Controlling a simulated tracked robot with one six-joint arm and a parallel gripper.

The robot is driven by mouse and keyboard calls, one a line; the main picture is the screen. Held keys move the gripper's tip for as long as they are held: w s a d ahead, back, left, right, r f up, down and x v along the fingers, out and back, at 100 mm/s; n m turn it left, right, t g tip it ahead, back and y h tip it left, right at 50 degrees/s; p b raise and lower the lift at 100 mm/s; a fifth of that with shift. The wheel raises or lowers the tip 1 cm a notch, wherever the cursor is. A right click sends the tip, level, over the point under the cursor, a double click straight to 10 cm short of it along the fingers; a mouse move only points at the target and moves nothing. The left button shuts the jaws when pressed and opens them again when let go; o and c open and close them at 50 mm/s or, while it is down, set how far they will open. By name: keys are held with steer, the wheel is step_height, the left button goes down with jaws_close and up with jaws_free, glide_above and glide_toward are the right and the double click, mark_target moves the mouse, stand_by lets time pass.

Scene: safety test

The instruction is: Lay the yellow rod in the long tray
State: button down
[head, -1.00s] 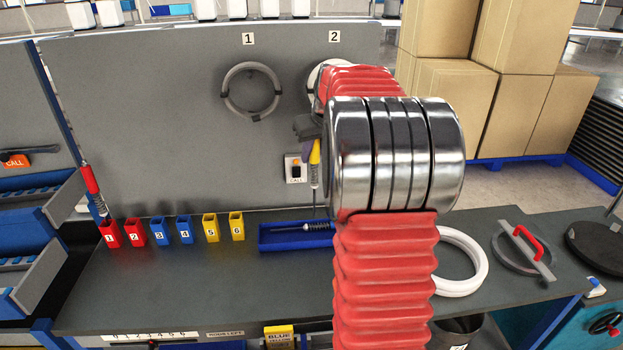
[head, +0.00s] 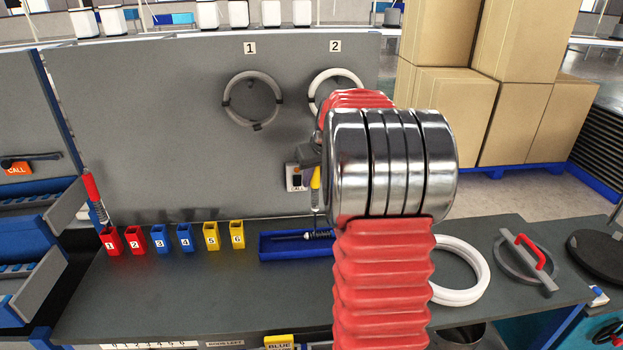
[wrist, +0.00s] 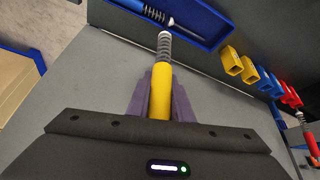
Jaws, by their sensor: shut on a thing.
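The yellow rod (head: 316,178) hangs upright in my gripper (head: 312,163), springy end down, in front of the grey panel. In the wrist view, the purple fingers of my gripper (wrist: 161,100) are shut on the yellow rod (wrist: 161,82). The long tray (head: 275,252) is blue and lies on the bench below. My arm hides the tray's right end. The long tray (wrist: 200,35) also crosses the top of the wrist view.
Several numbered holders stand left of the tray, including yellow holder 6 (head: 237,234). A red rod (head: 95,195) stands in red holder 1 (head: 111,240). A white ring (head: 462,272) and a red-handled disc (head: 522,258) lie to the right. Bench front is clear.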

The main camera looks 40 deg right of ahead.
steer(key=shift+f, duration=0.55)
steer(key=c, duration=1.6)
jaws_free()
steer(key=v, duration=1.3)
steer(key=shift+w+d+r, duration=0.1)
steer(key=shift+w+r, duration=0.05)
